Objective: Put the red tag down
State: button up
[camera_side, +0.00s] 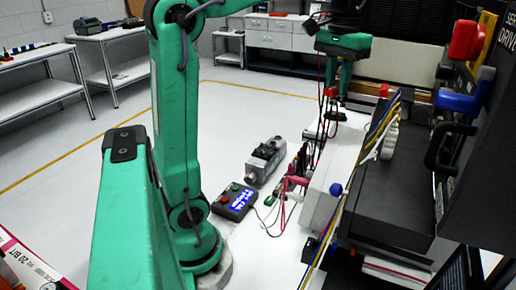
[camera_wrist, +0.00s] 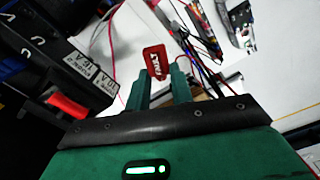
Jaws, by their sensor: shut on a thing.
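The red tag (camera_wrist: 155,60) has white lettering and shows in the wrist view just beyond my fingertips. My gripper (camera_wrist: 160,83) has green fingers on both sides of its lower end and is shut on it. In the side view my gripper (camera_side: 339,78) points downward at the upper right, above the white bench and the cables. A small red patch (camera_side: 330,92) at its fingertips looks like the tag, held up off the bench, but its lettering is too small to read there.
A black servo drive (camera_side: 405,180) with red and blue knobs stands at the right. Red, black and yellow cables hang near my gripper.

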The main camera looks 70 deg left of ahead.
jog(key=s+a+f+n, duration=0.2)
jog(key=a+f, duration=0.4)
jog(key=f, duration=0.3)
jog(key=s+a+f+n, duration=0.2)
jog(key=s+a+f, duration=0.2)
jog(key=f, duration=0.6)
jog(key=shift+s+a+f+n, duration=0.25)
jog(key=shift+a+n, duration=0.05)
jog(key=shift+a, duration=0.75)
jog(key=shift+a, duration=0.1)
send_over(259, 159)
notch_tip(259, 159, down, 7)
jog(key=shift+r, duration=0.1)
jog(key=shift+f, duration=2.1)
